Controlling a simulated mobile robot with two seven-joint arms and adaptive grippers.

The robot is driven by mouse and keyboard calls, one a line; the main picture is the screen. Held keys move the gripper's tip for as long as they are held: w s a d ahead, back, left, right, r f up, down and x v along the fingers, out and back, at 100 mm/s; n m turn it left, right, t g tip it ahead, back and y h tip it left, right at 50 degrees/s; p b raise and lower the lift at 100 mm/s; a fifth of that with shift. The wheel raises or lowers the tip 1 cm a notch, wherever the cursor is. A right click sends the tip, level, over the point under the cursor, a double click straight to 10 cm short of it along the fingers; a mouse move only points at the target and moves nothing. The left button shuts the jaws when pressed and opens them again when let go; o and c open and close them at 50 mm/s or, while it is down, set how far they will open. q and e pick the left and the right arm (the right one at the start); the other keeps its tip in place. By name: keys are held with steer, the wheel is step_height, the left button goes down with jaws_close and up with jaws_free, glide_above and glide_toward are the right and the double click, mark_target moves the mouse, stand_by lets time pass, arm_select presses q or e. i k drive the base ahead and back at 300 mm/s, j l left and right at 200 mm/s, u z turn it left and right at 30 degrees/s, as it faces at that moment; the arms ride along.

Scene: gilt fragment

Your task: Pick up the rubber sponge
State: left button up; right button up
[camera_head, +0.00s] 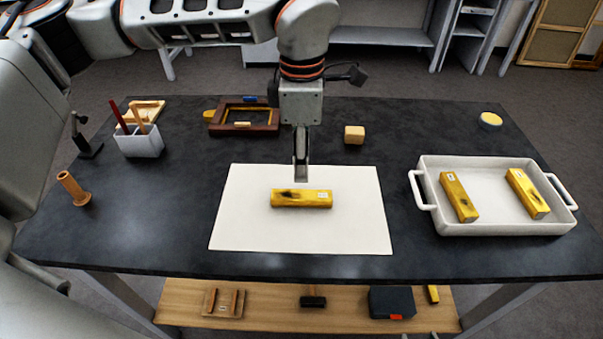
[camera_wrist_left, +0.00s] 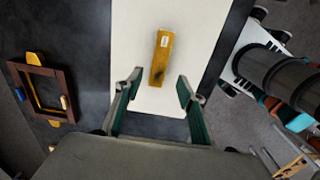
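The small block that looks like the rubber sponge (camera_head: 354,134) is pale yellow-tan. It lies on the dark table beyond the white sheet, to the right of my left gripper in the head view. I cannot make it out in the left wrist view. My left gripper (camera_head: 301,178) points down near the far edge of the sheet, apart from the sponge. In the left wrist view its two fingers (camera_wrist_left: 155,100) are spread with nothing between them. My right gripper is not in view.
A gilt bar (camera_head: 301,198) lies on the white sheet (camera_head: 300,235). A brown frame (camera_head: 243,129) lies at the back left, near a white holder (camera_head: 139,144). A white tray (camera_head: 500,228) with two gilt bars stands at right. The table around the sponge is clear.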

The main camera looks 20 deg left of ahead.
mark_target(353, 134)
steer(key=k, duration=1)
